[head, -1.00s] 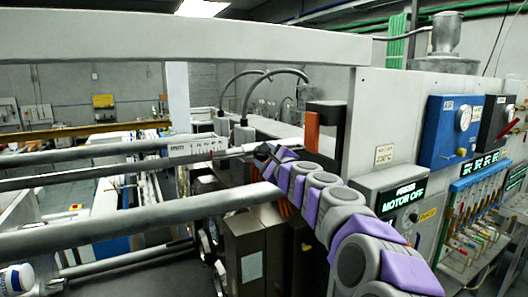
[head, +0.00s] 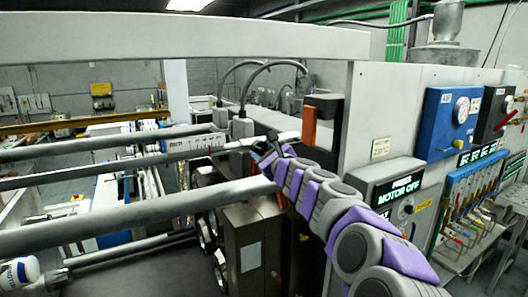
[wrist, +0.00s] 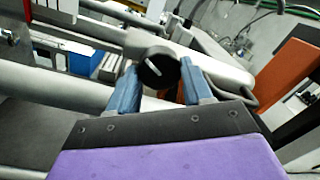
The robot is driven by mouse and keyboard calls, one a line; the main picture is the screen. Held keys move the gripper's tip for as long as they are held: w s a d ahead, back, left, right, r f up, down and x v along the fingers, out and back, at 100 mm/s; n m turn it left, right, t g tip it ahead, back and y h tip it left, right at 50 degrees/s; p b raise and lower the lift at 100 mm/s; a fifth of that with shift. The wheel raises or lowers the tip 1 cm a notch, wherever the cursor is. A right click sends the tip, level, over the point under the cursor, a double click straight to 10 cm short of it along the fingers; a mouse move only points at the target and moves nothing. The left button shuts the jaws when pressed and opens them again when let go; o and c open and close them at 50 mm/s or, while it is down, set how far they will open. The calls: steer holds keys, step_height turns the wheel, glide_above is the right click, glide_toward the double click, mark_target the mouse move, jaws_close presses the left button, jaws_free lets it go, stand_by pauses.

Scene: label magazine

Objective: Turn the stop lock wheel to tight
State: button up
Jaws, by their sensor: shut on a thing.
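The stop lock wheel is a dark round knob with a white line on its face (wrist: 155,68), in the upper middle of the wrist view. It sits on a grey bar. My gripper (head: 262,153) reaches in at the bar with the scale in the head view. In the wrist view its two blue-grey fingers stand on either side of the knob, shut on it. The knob's white line lies at a slant. In the head view my gripper hides most of the knob. No tight marking can be made out.
A ruler scale marked mm (head: 194,142) is on the bar left of my gripper. A thick grey rail (head: 130,215) runs below. An orange and black block (head: 310,126) stands just right. A control panel reading MOTOR OFF (head: 398,189) is further right.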

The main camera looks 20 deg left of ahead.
steer(key=shift+a+f, duration=0.1)
steer(key=shift+f, duration=0.15)
steer(key=o, duration=1)
steer(key=shift+a+r, duration=0.15)
steer(key=shift+a, duration=0.1)
steer(key=shift+o, duration=0.2)
steer(key=shift+s+d+r+b, duration=0.15)
steer(key=shift+s+d+b, duration=0.15)
steer(key=shift+d, duration=0.35)
steer(key=b+v, duration=0.4)
steer(key=v, duration=1.1)
steer(key=shift+s+f+b, duration=0.3)
steer(key=shift+s, duration=0.15)
steer(key=shift+d, duration=0.1)
